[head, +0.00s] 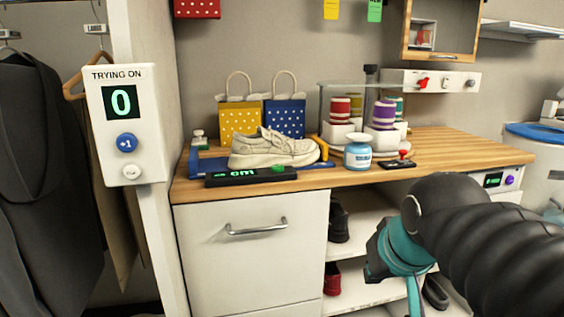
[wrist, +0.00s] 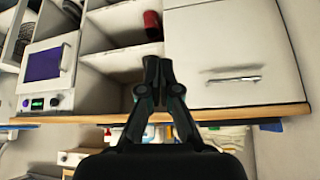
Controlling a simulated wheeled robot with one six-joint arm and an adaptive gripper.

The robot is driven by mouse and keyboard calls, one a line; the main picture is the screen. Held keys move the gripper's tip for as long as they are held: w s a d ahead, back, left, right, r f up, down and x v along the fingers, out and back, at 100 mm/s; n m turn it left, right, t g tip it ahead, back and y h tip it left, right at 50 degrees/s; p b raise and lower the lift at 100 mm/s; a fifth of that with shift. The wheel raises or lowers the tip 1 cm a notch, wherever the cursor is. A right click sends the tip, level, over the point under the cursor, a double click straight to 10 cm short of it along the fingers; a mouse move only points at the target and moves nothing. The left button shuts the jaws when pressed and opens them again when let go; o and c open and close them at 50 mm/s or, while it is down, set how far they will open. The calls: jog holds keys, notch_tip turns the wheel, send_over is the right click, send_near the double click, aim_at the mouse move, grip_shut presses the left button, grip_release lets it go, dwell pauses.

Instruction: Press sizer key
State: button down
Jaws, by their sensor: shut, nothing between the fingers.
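The sizer is a blue tray (head: 318,164) on the wooden counter, with a black bar (head: 238,177) along its front showing green "cm" text. A cream shoe (head: 268,150) rests on the tray.
A blue-labelled jar (head: 358,152) and a red-handled stamp (head: 401,162) stand right of the sizer. Yellow (head: 240,125) and blue (head: 285,120) gift bags stand behind. A "TRYING ON" counter panel (head: 124,125) reads 0 at left. The cabinet drawer (head: 245,258) is closed.

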jog(key=w+a+r+n+t+y, duration=0.1)
jog(key=w+a+r, duration=0.5)
jog(key=w+r, duration=0.3)
jog(key=w+a+r+n+t+y+b, duration=0.1)
jog(key=w+a+r, duration=0.6)
jog(key=w+r, duration=0.3)
jog(key=shift+a+r+t, duration=0.3)
jog(key=shift+r+t, duration=0.1)
send_over(278, 166)
jog(key=s+d, duration=0.1)
jog(key=s, duration=0.2)
notch_tip(278, 166, down, 7)
jog(key=shift+w+d+r, duration=0.1)
jog(key=shift+d+r, duration=0.05)
jog(key=shift+r, duration=0.05)
notch_tip(278, 166, down, 3)
jog(key=shift+w+f+b, duration=0.1)
jog(key=shift+b, duration=0.2)
jog(key=shift+f, duration=0.35)
